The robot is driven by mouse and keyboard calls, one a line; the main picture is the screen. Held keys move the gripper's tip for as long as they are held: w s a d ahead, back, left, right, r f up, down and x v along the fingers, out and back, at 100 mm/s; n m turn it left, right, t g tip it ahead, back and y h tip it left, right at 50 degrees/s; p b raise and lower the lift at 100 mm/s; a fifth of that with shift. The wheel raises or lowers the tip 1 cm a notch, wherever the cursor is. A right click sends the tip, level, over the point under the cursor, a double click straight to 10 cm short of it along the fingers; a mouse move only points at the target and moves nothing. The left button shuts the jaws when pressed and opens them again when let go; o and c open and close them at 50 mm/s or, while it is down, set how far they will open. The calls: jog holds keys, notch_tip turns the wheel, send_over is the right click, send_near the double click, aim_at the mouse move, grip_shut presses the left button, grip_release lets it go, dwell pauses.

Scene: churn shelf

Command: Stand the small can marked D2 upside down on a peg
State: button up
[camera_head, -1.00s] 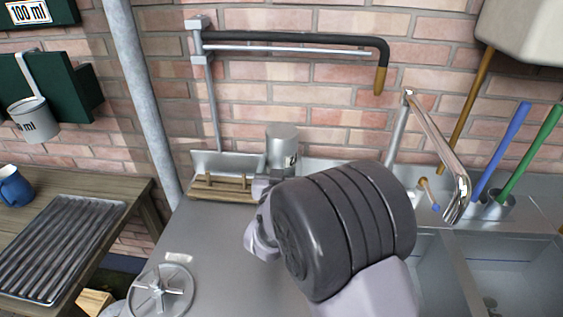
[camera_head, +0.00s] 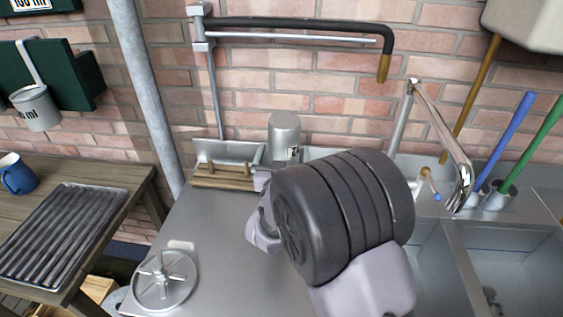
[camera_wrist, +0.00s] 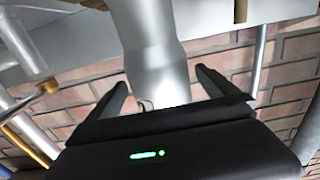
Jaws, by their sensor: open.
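A silvery can (camera_head: 284,137) with a dark mark, only partly visible, stands just right of the wooden peg rack (camera_head: 222,183). Its closed end faces up. Its lower end is hidden behind my arm, so I cannot tell whether a peg is inside it. Short pegs show on the rack left of the can. In the wrist view a blurred silvery body (camera_wrist: 150,50), seemingly the can, is close between the fingers. My gripper (camera_wrist: 162,85) is open, its two dark fingers apart on either side. In the head view my arm mostly hides the gripper.
A steel sink with a tap (camera_head: 440,140) lies to the right. A round handled lid (camera_head: 165,280) lies at the counter's front left. A metal pipe (camera_head: 145,90) rises at the left. A wall-mounted black bar (camera_head: 290,25) runs above the can. The counter's left middle is clear.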

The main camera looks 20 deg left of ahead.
jog(key=p+v, duration=0.1)
jog(key=v, duration=1.6)
jog(key=w+d+r+m+g+h, duration=0.1)
jog(key=w+d+r+m+g, duration=0.15)
jog(key=d, duration=0.45)
jog(key=w+d+r+m+g, duration=0.2)
jog(key=d+r+m+g, duration=0.15)
jog(key=d, duration=0.25)
jog(key=s+d+g, duration=0.2)
jog(key=s+d, duration=0.5)
jog(key=s, duration=0.3)
jog(key=s+d+r+m+g+h, duration=0.1)
jog(key=s+d+g, duration=0.2)
jog(key=s+d, duration=0.5)
jog(key=s, duration=0.2)
jog(key=shift+s+r+g, duration=0.2)
jog(key=shift+s+g, duration=0.1)
jog(key=shift+s, duration=0.1)
